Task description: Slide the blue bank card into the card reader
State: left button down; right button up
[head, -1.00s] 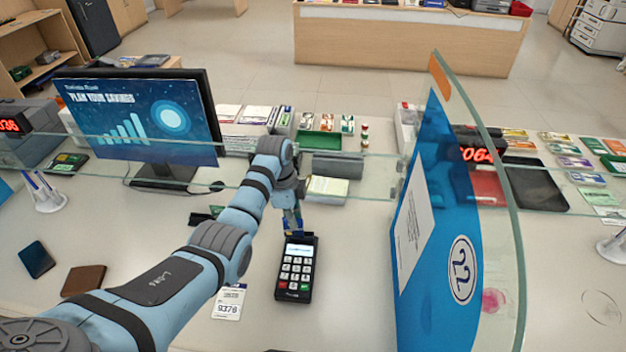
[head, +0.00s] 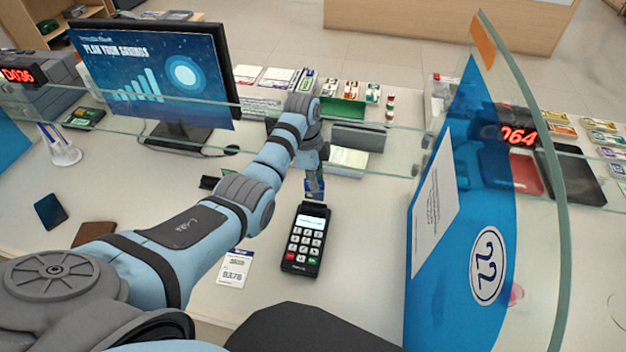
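The card reader (head: 306,240) is a black handheld terminal with a lit screen and pale keys, lying on the counter in the middle of the head view. My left arm reaches in from the left, and its gripper (head: 314,180) points down just beyond the reader's far end. My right gripper is not in view.
A glass partition with a blue panel (head: 462,260) marked 22 stands right of the reader. A monitor (head: 150,75) stands at the back left. A paper ticket (head: 234,267), brown wallet (head: 93,234) and dark blue booklet (head: 49,211) lie to the left. A low glass rail crosses behind.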

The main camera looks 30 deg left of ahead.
aim_at(314, 192)
pick_arm(q)
notch_tip(314, 192, down, 2)
jog(key=shift+f+b, duration=0.1)
jog(key=shift+b, duration=0.8)
jog(key=shift+f+b, duration=0.8)
jog(key=shift+f, duration=0.45)
jog(key=c, duration=1.7)
grip_release()
jog(key=shift+r, duration=0.1)
notch_tip(314, 192, up, 7)
jog(key=p, duration=0.8)
